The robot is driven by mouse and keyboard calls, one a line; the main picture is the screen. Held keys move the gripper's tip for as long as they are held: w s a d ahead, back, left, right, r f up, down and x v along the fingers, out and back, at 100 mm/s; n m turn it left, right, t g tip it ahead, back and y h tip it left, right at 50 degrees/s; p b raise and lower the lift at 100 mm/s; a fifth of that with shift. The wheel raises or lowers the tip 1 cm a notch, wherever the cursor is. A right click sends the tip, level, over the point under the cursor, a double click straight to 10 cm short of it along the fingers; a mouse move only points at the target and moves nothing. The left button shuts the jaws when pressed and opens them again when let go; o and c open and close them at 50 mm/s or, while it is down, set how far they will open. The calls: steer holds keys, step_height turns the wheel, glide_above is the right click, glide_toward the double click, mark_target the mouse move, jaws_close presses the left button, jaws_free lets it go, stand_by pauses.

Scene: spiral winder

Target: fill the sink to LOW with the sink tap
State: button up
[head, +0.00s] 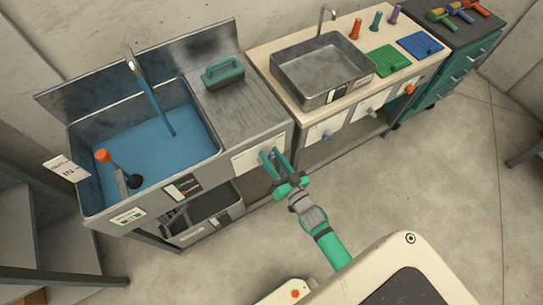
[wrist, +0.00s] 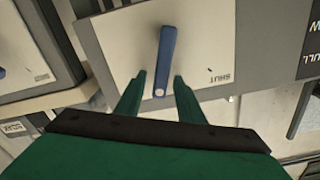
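The large steel sink (head: 88,175) stands at left in the head view. A blue stream (head: 153,100) runs from its tap (head: 130,62) into blue water (head: 150,150) inside. A blue lever (wrist: 166,55) sits on a pale plate (wrist: 210,40) marked SHUT at its lower right in the wrist view; the plate is on the sink unit's front (head: 250,158) in the head view. My gripper (wrist: 160,78) is open, its fingers on either side of the lever's lower end, with gaps showing. A gauge strip (head: 183,188) is on the sink front; its reading is too small to tell.
A green-handled brush (head: 223,72) lies on the drainboard. A smaller basin (head: 320,70) on a counter with more knobs (head: 372,112) is to the right. The floor in front is clear.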

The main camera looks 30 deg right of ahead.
steer(key=s, duration=1)
steer(key=shift+s+a, duration=0.3)
steer(key=shift+s, duration=0.05)
stand_by(1.6)
steer(key=shift+s+d, duration=0.1)
steer(key=shift+c, duration=0.4)
stand_by(3.9)
